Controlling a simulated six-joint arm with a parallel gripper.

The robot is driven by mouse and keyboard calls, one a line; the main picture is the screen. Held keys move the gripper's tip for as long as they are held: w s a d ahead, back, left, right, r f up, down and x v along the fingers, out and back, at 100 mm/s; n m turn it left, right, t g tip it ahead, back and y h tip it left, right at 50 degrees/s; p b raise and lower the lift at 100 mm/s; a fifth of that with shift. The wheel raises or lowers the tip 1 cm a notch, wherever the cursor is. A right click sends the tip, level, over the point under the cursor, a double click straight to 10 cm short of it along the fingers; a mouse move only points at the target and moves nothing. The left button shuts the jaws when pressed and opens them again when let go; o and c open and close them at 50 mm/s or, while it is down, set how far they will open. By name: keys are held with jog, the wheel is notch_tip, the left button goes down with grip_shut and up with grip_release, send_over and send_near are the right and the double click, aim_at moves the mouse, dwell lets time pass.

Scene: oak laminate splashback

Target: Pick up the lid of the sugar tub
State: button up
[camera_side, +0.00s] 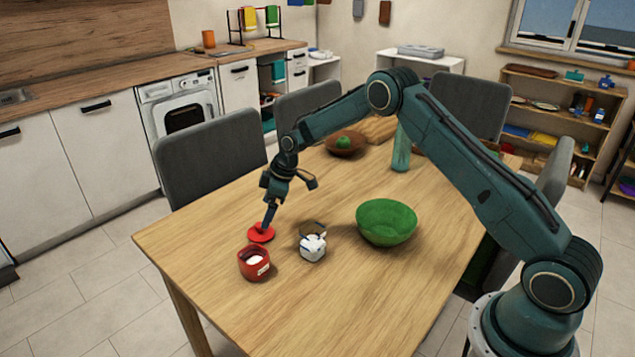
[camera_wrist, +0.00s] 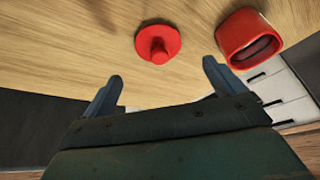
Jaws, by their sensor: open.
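The red lid (camera_side: 258,236) lies flat on the wooden table with its knob up, apart from the tub. In the wrist view the lid (camera_wrist: 158,43) shows whole, just beyond the gap between my fingertips. The red sugar tub (camera_side: 254,266) stands uncovered nearer the side camera, with white contents and a pale label. The tub also shows at the upper right of the wrist view (camera_wrist: 247,38). My gripper (camera_side: 268,225) is open and empty, pointing down close to the lid. In the wrist view its fingers (camera_wrist: 162,69) are spread; I cannot tell whether they touch the lid.
A small white container (camera_side: 313,249) stands right of the tub, with a dark-rimmed one (camera_side: 312,230) close behind. A green bowl (camera_side: 386,222) is further right. A brown bowl (camera_side: 345,147) and a green cylinder (camera_side: 401,150) stand farther back. The table left of the lid is clear.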

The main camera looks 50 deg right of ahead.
aim_at(260, 230)
jog(key=shift+x, duration=1.1)
jog(key=shift+x, duration=2.55)
jog(key=c, duration=1)
